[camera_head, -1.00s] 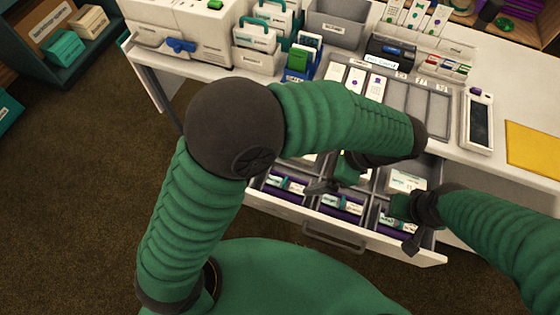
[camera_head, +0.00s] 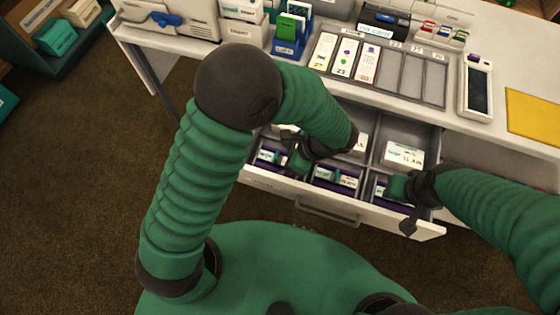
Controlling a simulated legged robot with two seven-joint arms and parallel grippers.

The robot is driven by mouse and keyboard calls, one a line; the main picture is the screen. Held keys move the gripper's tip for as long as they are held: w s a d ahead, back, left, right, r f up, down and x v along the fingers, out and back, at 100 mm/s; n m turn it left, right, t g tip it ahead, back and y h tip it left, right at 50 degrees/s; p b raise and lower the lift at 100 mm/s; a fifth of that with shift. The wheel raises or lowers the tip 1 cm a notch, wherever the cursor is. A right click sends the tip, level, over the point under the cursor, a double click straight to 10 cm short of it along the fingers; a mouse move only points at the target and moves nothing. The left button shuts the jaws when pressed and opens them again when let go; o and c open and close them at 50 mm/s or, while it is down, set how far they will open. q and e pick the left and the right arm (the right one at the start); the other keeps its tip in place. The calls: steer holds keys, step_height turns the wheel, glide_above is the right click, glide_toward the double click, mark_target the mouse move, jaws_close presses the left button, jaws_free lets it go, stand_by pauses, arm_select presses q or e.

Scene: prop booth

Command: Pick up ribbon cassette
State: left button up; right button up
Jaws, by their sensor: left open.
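The open drawer (camera_head: 262,182) holds ribbon cassettes in its front compartments, purple with white and teal labels. One cassette (camera_head: 268,156) lies in the front left compartment, one (camera_head: 336,179) in the front middle, and one (camera_head: 379,191) in the front right, partly hidden by my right gripper. My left gripper (camera_head: 292,158) is open, over the drawer between the left and middle cassettes. I see nothing held in it. My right gripper (camera_head: 400,205) is at the front right compartment; its fingers are too small and dark to tell open or shut.
The counter above the drawer carries a card tray (camera_head: 400,75) with several cards, a handheld device (camera_head: 478,88) and a yellow sheet (camera_head: 533,116). A white box (camera_head: 402,153) with a label lies in the back right compartment. The drawer's front wall and dividers surround the cassettes.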

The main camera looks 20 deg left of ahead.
mark_target(281, 160)
steer(key=shift+d, duration=0.15)
arm_select(q)
steer(key=shift+a+r, duration=0.1)
steer(key=shift+a, duration=0.2)
steer(key=shift+c, duration=1.4)
arm_select(e)
steer(key=shift+a, duration=0.25)
arm_select(q)
steer(key=shift+a, duration=0.2)
steer(key=c, duration=0.5)
arm_select(e)
steer(key=shift+a+r, duration=0.15)
steer(key=shift+a, duration=0.2)
arm_select(q)
steer(key=shift+c, duration=1.1)
steer(key=shift+d, duration=0.25)
steer(key=c, duration=0.3)
arm_select(e)
steer(key=shift+d, duration=0.25)
arm_select(q)
steer(key=shift+d, duration=0.1)
arm_select(e)
steer(key=shift+d, duration=0.1)
